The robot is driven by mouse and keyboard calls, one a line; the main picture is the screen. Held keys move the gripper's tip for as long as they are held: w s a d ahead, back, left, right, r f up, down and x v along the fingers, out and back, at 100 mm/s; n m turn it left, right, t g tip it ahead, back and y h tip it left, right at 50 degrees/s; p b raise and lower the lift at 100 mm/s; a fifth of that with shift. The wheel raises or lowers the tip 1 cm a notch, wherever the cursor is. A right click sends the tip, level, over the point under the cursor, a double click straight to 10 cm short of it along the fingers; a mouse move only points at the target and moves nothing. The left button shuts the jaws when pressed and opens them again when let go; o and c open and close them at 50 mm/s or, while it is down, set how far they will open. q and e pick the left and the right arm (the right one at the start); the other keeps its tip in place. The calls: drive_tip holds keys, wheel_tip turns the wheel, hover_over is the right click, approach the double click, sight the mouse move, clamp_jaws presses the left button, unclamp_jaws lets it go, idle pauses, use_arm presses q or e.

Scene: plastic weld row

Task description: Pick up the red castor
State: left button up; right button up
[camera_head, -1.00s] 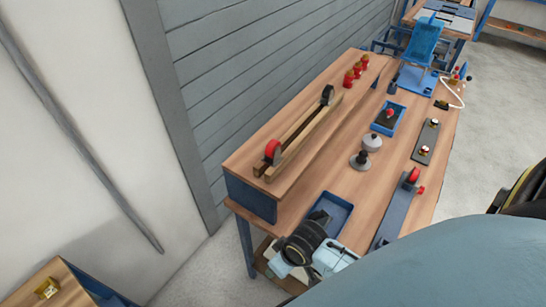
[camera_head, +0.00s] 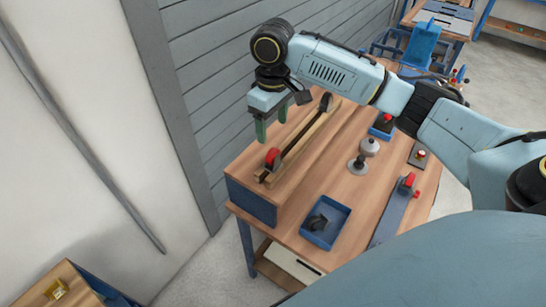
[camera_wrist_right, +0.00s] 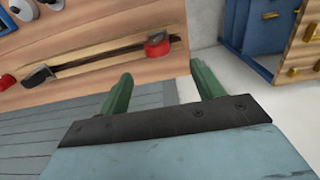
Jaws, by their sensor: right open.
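The red castor (camera_head: 272,158) sits at the near end of a long wooden rail (camera_head: 303,143) on the bench, by its front left corner. It also shows in the right wrist view (camera_wrist_right: 156,46), at the end of the rail just beyond the fingertips. My right gripper (camera_head: 271,130) is open and empty, with its green fingers pointing down above and a little behind the castor. In the right wrist view the open fingers (camera_wrist_right: 160,72) are apart, with nothing between them. A black castor (camera_head: 325,102) stands at the rail's far end. My left gripper is not in view.
A blue tray (camera_head: 342,213) with a dark part in it lies on the bench's near side. A grey strip with a red piece (camera_head: 393,214) lies to its right. A grey knobbed post (camera_head: 358,163) stands behind. The grey plank wall (camera_head: 215,95) is close behind my gripper.

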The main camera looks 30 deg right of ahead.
sight(273, 150)
drive_tip(key=f, duration=0.4)
drive_tip(key=d+f, duration=0.1)
drive_tip(key=f, duration=0.1)
drive_tip(key=shift+w+f, duration=0.25)
drive_tip(key=shift+f, duration=0.1)
drive_tip(key=shift+a+f+p, duration=0.15)
drive_tip(key=shift+f+p, duration=0.2)
drive_tip(key=shift+f, duration=1)
drive_tip(key=shift+a+f+p, duration=0.15)
drive_tip(key=shift+f+p, duration=0.15)
drive_tip(key=shift+f, duration=1)
drive_tip(key=c, duration=1.2)
drive_tip(key=shift+o, duration=0.2)
drive_tip(key=shift+r, duration=0.1)
